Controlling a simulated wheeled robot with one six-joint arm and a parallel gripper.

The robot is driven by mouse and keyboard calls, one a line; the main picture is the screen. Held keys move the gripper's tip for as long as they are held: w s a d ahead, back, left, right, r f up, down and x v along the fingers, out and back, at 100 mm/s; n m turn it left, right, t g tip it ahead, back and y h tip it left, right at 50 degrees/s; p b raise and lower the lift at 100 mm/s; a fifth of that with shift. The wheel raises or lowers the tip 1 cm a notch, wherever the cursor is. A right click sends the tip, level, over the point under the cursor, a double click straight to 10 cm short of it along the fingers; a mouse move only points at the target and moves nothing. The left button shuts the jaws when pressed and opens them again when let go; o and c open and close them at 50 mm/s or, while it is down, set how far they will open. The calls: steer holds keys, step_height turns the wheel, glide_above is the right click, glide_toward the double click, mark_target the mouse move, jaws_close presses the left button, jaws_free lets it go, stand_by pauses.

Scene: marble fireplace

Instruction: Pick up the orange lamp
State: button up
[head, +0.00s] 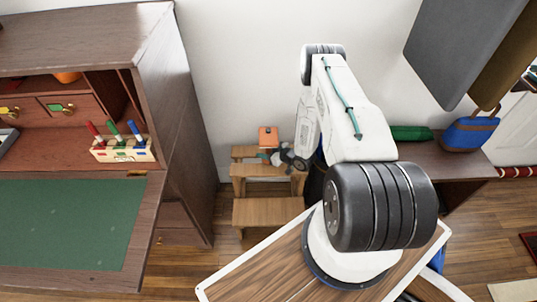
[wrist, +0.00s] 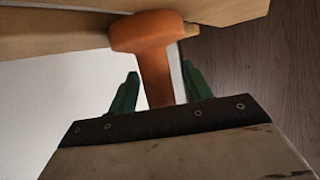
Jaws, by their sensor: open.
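The orange lamp (wrist: 153,45) fills the upper middle of the wrist view, with a wide end against pale wood and a narrower stem toward my gripper. My gripper (wrist: 160,80) is open, with one green finger on each side of the stem in the picture. I cannot tell whether either finger touches it. In the head view an orange block-like shape (head: 268,136), which seems to be the lamp, stands on the small wooden steps (head: 267,212). My gripper (head: 274,157) is close beside it there, partly hidden by my arm.
A wooden desk (head: 170,110) with a green writing surface and a box of coloured markers (head: 122,150) stands at the left. A low dark bench (head: 440,165) at the right holds a blue bag (head: 468,134) and a green roll (head: 410,133). The wall is behind the steps.

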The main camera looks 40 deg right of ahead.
jaws_close()
steer(key=shift+r, duration=0.1)
